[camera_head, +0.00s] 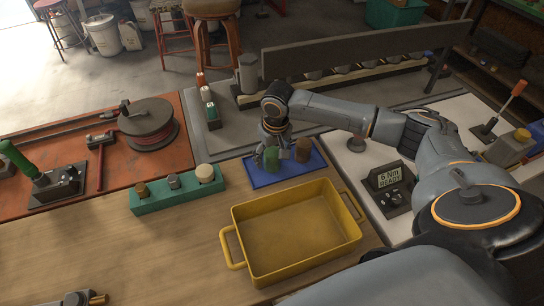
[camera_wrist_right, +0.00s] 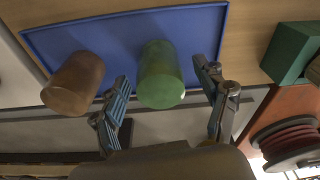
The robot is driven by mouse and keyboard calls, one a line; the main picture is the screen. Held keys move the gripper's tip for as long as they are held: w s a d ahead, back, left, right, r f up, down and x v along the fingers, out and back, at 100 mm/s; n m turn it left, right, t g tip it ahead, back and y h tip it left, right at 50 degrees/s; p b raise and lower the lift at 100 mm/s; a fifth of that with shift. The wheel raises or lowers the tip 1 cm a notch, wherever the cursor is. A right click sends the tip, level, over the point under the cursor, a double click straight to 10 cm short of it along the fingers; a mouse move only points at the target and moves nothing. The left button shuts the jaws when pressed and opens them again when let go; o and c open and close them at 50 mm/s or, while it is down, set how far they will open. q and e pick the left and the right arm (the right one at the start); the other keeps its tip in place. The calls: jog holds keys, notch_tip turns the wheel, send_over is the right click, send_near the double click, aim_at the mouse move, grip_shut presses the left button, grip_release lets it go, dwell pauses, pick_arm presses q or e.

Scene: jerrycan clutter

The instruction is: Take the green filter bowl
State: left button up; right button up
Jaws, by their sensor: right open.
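The green filter bowl (camera_wrist_right: 161,76) is a small green cylinder on a blue tray (camera_wrist_right: 205,20). In the head view, the bowl (camera_head: 272,160) is partly hidden by my right gripper (camera_head: 273,153). My right gripper is open. In the right wrist view its fingers (camera_wrist_right: 161,74) stand on either side of the bowl, with a visible gap on each side. A brown cylinder (camera_wrist_right: 74,84) stands on the same tray, outside the fingers; it also shows in the head view (camera_head: 303,149). My left gripper is not in view.
An empty yellow tray (camera_head: 290,232) with handles stands in front of the blue tray. A teal block (camera_head: 170,203) with several short fittings lies to the left. A cable reel (camera_head: 148,120) is farther left. A small display box (camera_head: 388,180) is to the right.

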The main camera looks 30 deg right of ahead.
jog(key=shift+c, duration=0.4)
jog(key=c, duration=1.2)
jog(key=shift+o, duration=0.2)
